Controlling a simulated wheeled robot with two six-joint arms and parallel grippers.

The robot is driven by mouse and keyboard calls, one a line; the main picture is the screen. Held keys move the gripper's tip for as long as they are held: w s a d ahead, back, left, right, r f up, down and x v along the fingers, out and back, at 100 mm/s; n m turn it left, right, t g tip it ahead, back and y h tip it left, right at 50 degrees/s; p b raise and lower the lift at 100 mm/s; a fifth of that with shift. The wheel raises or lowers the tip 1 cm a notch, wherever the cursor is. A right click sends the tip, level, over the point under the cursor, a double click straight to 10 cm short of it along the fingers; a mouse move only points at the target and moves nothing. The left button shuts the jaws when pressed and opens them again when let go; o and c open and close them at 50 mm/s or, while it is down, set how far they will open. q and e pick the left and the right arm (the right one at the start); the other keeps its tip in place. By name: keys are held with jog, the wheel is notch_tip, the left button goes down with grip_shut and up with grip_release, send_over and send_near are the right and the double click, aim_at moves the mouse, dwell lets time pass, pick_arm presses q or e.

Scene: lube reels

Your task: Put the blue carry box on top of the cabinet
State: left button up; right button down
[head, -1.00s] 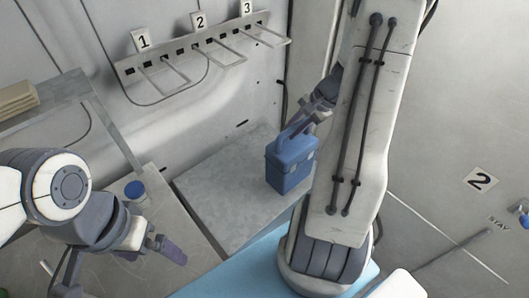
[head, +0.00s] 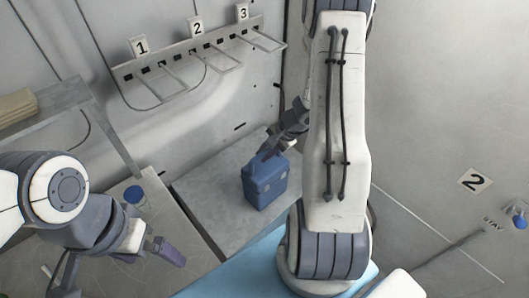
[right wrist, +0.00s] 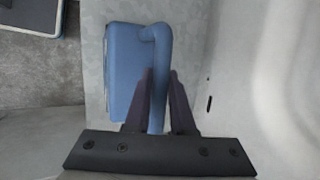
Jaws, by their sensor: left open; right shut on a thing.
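The blue carry box (head: 265,184) is upright over the grey metal top of the cabinet (head: 212,198) in the head view. I cannot tell whether its base touches that top. My right gripper (head: 269,152) is shut on the box's handle from above. In the right wrist view, the handle (right wrist: 158,60) runs between the two dark fingers, with the box body (right wrist: 124,65) to the left. My left gripper (head: 168,251) is open and empty at lower left, apart from the box.
A bench with a blue-capped container (head: 134,195) is at left. A wall rack (head: 195,50) with prongs and signs 1, 2 and 3 is behind the cabinet. A light blue surface (head: 235,270) lies in front. The cabinet top left of the box is bare.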

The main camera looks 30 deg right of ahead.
jog(key=shift+f, duration=0.1)
jog(key=c, duration=0.8)
grip_release()
jog(key=shift+o, duration=0.2)
